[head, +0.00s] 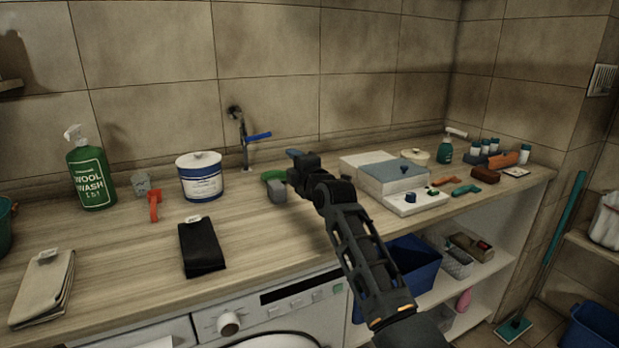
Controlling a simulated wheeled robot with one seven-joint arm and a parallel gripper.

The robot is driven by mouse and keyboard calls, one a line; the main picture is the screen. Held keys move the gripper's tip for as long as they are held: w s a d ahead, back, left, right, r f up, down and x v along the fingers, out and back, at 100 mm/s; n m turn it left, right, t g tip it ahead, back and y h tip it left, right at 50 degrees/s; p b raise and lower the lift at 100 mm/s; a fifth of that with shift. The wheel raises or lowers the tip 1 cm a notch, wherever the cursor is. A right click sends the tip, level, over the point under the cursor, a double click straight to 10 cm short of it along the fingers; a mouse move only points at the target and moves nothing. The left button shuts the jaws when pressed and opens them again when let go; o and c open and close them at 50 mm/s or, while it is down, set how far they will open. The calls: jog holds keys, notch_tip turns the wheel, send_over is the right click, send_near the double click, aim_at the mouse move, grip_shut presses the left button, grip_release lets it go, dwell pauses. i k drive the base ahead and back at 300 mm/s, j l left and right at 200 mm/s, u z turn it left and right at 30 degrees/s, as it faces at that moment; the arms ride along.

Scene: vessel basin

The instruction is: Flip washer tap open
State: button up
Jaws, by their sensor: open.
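The washer tap (240,116) is a dark metal fitting on the tiled back wall, with a thin pipe running down to the counter. Its blue lever (258,136) sticks out to the right, nearly level, across the pipe. My gripper (299,171) is over the counter, to the right of the lever and lower in the picture, apart from it. The jaws are open, and nothing shows held in them. The fingertips are small and dark, and my arm partly hides them.
A blue-and-white tub (200,180) stands left of the pipe. A green-and-grey brush-like thing (275,187) lies beside my gripper. White boxes (370,165) stand to the right. A black folded cloth (202,247) lies in front. Bare counter (245,225) shows between cloth and arm.

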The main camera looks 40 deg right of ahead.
aim_at(246, 138)
jog(key=l, duration=0.1)
jog(key=i+l+u, duration=0.15)
jog(key=l, duration=0.3)
jog(key=i+l+u, duration=0.15)
jog(key=l, duration=0.35)
jog(key=i+l+u, duration=0.15)
jog(key=l, duration=0.35)
jog(key=i+l+u, duration=0.15)
jog(key=l, duration=0.35)
jog(key=k, duration=0.05)
